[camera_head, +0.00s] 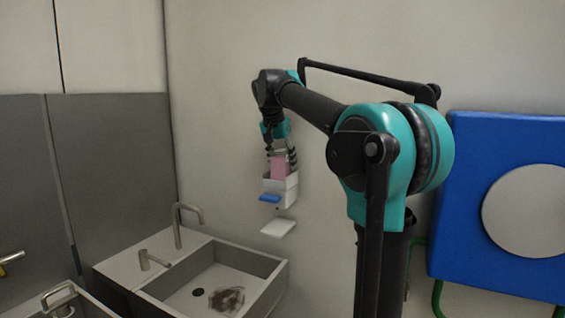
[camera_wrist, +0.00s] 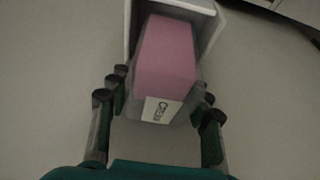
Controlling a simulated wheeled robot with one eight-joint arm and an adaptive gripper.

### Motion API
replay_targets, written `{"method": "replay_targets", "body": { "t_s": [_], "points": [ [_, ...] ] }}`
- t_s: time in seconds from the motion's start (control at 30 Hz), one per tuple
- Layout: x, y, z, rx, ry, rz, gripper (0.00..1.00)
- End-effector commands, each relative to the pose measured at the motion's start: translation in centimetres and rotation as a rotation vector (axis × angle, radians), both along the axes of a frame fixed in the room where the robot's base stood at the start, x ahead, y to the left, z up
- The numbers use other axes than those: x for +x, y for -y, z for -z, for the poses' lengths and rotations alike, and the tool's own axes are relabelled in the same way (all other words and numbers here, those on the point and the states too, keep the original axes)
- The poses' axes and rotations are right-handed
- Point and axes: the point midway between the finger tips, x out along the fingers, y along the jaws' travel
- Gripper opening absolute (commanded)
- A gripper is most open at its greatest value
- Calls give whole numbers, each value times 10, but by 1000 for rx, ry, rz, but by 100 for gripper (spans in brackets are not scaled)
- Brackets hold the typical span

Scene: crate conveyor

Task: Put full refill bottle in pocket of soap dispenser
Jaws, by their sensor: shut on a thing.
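A full refill bottle with pink contents (camera_head: 280,168) is at the open top of the white soap dispenser (camera_head: 291,186) on the wall. In the wrist view the bottle (camera_wrist: 165,62) carries a white label with dark lettering, and its far part lies between the white walls of the dispenser (camera_wrist: 207,18). My gripper (camera_head: 279,155) is above the dispenser and shut on the bottle. In the wrist view its fingers (camera_wrist: 160,100) stand on both sides of the bottle's near end. The bottle's lower part is hidden inside the dispenser, so its depth in the pocket is unclear.
The dispenser has a blue push bar (camera_head: 269,198), and a white tray (camera_head: 278,227) sits below it. A grey sink (camera_head: 262,263) with a tap (camera_head: 178,222) stands below left. A blue panel (camera_head: 470,200) is at the right. The wall beside the dispenser is clear.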

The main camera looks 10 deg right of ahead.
Motion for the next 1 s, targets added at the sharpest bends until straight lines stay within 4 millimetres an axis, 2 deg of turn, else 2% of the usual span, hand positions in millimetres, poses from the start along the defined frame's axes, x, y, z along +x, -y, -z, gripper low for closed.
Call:
{"method": "replay_targets", "body": {
  "t_s": [0.07, 0.1, 0.23, 0.53, 0.67, 0.77, 1.0],
  "points": [
    [0, 0, 2, 0, 0, 0, 10],
    [0, 0, 2, 0, 0, 0, 54],
    [0, 0, 2, 0, 0, 0, 70],
    [0, 0, 1, 0, 0, 0, 70],
    [-2, -2, -7, 0, 0, -1, 70],
    [-7, -6, -21, 0, 0, -2, 70],
    [-22, -17, -67, 0, 0, -2, 70]
  ]
}}
